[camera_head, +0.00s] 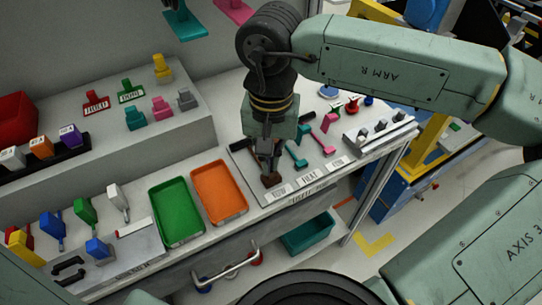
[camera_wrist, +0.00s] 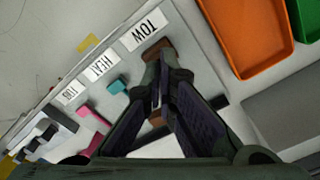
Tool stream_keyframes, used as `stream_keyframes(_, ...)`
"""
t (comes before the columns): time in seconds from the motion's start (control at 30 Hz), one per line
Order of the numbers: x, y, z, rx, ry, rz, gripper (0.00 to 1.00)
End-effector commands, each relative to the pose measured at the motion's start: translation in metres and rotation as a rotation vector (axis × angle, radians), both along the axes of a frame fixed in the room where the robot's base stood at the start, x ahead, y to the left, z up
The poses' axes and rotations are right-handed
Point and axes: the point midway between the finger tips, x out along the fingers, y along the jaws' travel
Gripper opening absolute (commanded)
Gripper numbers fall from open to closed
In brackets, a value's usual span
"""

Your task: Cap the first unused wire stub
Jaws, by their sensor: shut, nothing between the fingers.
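A light board (camera_head: 243,165) holds wire stubs in a row beside the labels TOW (camera_wrist: 146,29), HEAT (camera_wrist: 100,67) and FOG (camera_wrist: 71,94). The brown stub (camera_head: 271,181) lies by TOW; its brown end also shows in the wrist view (camera_wrist: 155,46). The teal stub (camera_head: 299,161) is by HEAT and the pink stub (camera_head: 328,148) by FOG. My gripper (camera_head: 268,170) points down, shut and empty, over or against the brown stub. The fingers hide the stub's middle, and I cannot tell whether they touch it.
A grey holder (camera_head: 360,138) with several dark-and-grey pegs stands at the board's right end. An orange tray (camera_head: 220,211) and a green tray (camera_head: 170,240) lie left of the board. Colored pieces stand on a raised shelf (camera_head: 205,127) at the back left.

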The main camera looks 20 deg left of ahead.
Motion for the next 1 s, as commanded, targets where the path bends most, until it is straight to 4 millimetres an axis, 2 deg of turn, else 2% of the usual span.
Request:
stream_keyframes(0.2, 0.0, 0.0, 0.022, 0.001, -0.001, 0.001, 0.0)
stream_keyframes(0.43, 0.0, 0.0, 0.031, 0.0, 0.0, -0.001, 0.0)
stream_keyframes(0.53, 0.001, 0.001, 0.042, 0.001, -0.002, -0.001, 0.0)
stream_keyframes(0.8, 0.0, 0.001, 0.098, 0.002, -0.003, 0.0, 0.0)
stream_keyframes(1.0, 0.0, 0.001, 0.132, 0.002, -0.003, 0.001, 0.0)
